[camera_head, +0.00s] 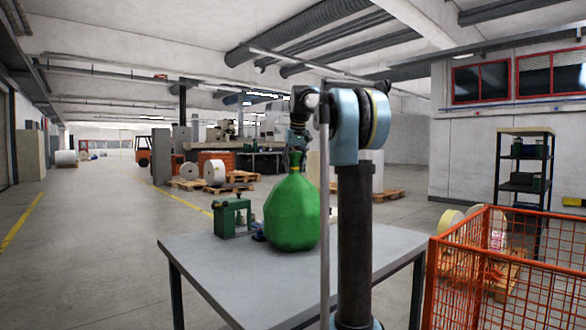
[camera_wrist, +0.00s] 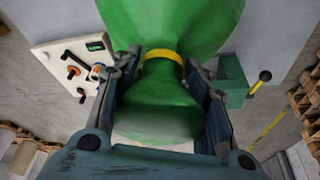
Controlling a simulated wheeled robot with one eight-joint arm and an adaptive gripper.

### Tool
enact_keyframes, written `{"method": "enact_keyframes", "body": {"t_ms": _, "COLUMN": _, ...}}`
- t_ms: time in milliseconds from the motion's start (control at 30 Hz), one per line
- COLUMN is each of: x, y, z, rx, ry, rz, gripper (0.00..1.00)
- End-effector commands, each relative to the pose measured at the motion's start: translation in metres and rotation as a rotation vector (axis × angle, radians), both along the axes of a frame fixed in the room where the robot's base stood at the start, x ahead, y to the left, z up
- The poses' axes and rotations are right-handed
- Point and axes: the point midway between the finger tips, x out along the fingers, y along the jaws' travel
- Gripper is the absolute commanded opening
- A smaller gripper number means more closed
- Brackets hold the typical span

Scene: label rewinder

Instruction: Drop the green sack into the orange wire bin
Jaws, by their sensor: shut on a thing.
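The green sack (camera_head: 292,212) hangs upright below my gripper (camera_head: 297,150), over the grey table (camera_head: 215,272). Whether its bottom touches the tabletop is hard to tell. In the wrist view, my gripper (camera_wrist: 168,95) is shut on the neck of the sack (camera_wrist: 160,112), with a finger on each side near its yellow tie (camera_wrist: 164,55). The orange wire bin (camera_head: 505,270) stands on the floor to the right of the table, beyond my arm. The bin is not in the wrist view.
A green device (camera_head: 233,217) stands on the table left of the sack. A white panel with knobs (camera_wrist: 78,62) shows in the wrist view. A dark shelf (camera_head: 523,170) stands by the right wall. Open floor (camera_head: 90,240) lies to the left.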

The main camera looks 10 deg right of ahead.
Motion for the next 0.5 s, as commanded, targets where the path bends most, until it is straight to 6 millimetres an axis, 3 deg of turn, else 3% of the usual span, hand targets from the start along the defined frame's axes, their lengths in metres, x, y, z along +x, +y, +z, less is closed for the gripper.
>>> {"method": "enact_keyframes", "body": {"t_ms": 33, "x": 0.0004, "y": 0.0001, "z": -0.0006, "rx": 0.000, "ry": 0.000, "rz": 0.000, "gripper": 0.45}}
{"method": "enact_keyframes", "body": {"t_ms": 133, "x": 0.0005, "y": 0.0001, "z": -0.0005, "rx": 0.000, "ry": 0.000, "rz": 0.000, "gripper": 0.66}}
{"method": "enact_keyframes", "body": {"t_ms": 500, "x": 0.0000, "y": 0.0003, "z": 0.0009, "rx": 0.000, "ry": 0.000, "rz": 0.000, "gripper": 0.66}}
